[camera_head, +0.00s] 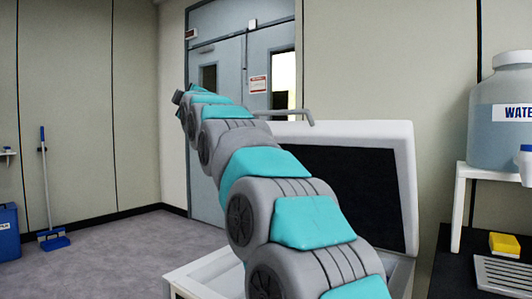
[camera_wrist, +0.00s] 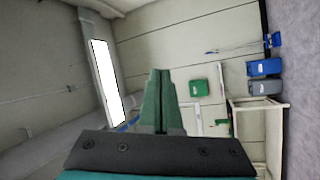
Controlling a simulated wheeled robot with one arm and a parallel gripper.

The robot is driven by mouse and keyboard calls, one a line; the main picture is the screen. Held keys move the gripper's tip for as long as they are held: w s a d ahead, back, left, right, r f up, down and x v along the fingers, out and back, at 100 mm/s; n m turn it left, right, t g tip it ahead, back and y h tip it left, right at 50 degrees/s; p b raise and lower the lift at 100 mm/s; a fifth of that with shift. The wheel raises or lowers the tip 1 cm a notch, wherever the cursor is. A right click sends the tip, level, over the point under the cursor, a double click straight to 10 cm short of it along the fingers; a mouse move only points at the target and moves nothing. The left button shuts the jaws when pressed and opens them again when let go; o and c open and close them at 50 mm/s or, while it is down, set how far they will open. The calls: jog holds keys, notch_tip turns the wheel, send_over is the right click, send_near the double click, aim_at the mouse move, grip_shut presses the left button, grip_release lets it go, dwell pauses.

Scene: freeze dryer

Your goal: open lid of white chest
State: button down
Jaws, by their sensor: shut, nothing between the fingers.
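The white chest (camera_head: 208,272) stands low in front of me in the head view, its body mostly hidden behind my arm. Its lid (camera_head: 403,165) is raised and stands nearly upright, with its dark inner panel (camera_head: 375,195) facing me. My arm crosses in front of the chest and lid and reaches up and left. My gripper (camera_wrist: 160,100) shows in the wrist view with its green fingers together and nothing between them. It is high up and clear of the lid. The chest is not seen in the wrist view.
A water jug (camera_head: 500,130) on a white stand (camera_head: 459,195) and a yellow sponge (camera_head: 503,242) are at the right. A broom (camera_head: 46,185) and a blue bin (camera_head: 9,235) are at the left. Grey double doors (camera_head: 228,70) stand behind. The floor at left is clear.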

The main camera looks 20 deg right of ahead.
jog(key=s+d+f+m+g+h+b, duration=0.2)
jog(key=s+d+f+m+h+b, duration=0.3)
jog(key=f+m+h, duration=0.65)
jog(key=s+d+f+m+g+h+b, duration=0.3)
jog(key=s+d+f+m+h, duration=0.5)
jog(key=m+h, duration=0.65)
jog(key=w+f+x, duration=0.1)
jog(key=w+x, duration=0.1)
jog(key=x, duration=1.1)
jog(key=shift+a+b, duration=0.25)
jog(key=shift+b, duration=0.2)
jog(key=shift+w+r, duration=0.1)
